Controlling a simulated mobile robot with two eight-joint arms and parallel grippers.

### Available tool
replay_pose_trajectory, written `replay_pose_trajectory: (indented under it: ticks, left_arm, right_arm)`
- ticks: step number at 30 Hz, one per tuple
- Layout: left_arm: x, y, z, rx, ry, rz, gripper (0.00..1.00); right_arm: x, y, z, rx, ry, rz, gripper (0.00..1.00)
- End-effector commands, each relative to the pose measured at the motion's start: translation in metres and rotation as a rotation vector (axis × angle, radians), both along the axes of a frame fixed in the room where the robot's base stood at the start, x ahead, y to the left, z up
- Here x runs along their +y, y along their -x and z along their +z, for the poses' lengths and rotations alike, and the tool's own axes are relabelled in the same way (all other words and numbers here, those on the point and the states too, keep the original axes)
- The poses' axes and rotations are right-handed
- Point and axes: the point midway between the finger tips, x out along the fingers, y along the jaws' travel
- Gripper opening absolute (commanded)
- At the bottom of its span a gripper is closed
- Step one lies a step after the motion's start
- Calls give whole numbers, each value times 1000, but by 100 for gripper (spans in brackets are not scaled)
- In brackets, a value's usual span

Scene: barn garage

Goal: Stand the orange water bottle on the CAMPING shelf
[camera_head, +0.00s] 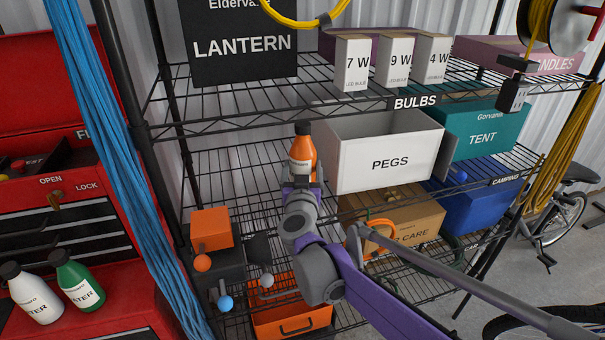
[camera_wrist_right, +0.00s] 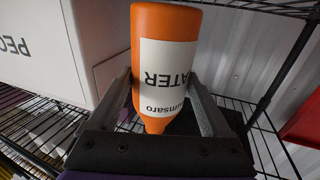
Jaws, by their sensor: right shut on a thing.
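The orange water bottle (camera_head: 302,158) has a black cap and a white label. It is upright in the head view, left of the white PEGS box (camera_head: 385,165). My right gripper (camera_head: 302,182) is shut on it; in the right wrist view the fingers flank the bottle (camera_wrist_right: 165,60), which appears inverted there. The CAMPING shelf (camera_head: 235,178) is the wire level with the CAMPING label (camera_head: 505,180) on its front edge. The bottle is over its open left part. I cannot tell whether its base touches the wires; my gripper hides it. My left gripper is not in view.
The BULBS shelf (camera_head: 240,112) with light-bulb boxes runs above. A teal TENT box (camera_head: 484,135) is at the right. A rack post (camera_head: 125,100) and blue rope (camera_head: 95,110) stand left. Two other bottles, white (camera_head: 35,298) and green (camera_head: 80,288), are on the red cabinet.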

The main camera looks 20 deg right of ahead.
Motion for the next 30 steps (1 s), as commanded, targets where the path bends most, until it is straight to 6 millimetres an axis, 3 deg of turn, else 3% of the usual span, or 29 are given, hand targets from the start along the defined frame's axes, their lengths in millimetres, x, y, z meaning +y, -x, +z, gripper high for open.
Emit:
replay_pose_trajectory:
  ticks: [5, 18, 19, 21, 30]
  left_arm:
    - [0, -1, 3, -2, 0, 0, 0]
    - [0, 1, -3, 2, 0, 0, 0]
    - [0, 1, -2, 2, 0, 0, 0]
    - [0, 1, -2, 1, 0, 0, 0]
    - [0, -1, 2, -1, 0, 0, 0]
  right_arm:
    - [0, 0, -19, -1, 0, 0, 0]
    - [1, 1, -26, 0, 1, 0, 0]
    - [1, 1, -26, 0, 1, 0, 86]
    - [1, 1, -25, 0, 0, 0, 99]
    - [1, 0, -21, -1, 0, 0, 100]
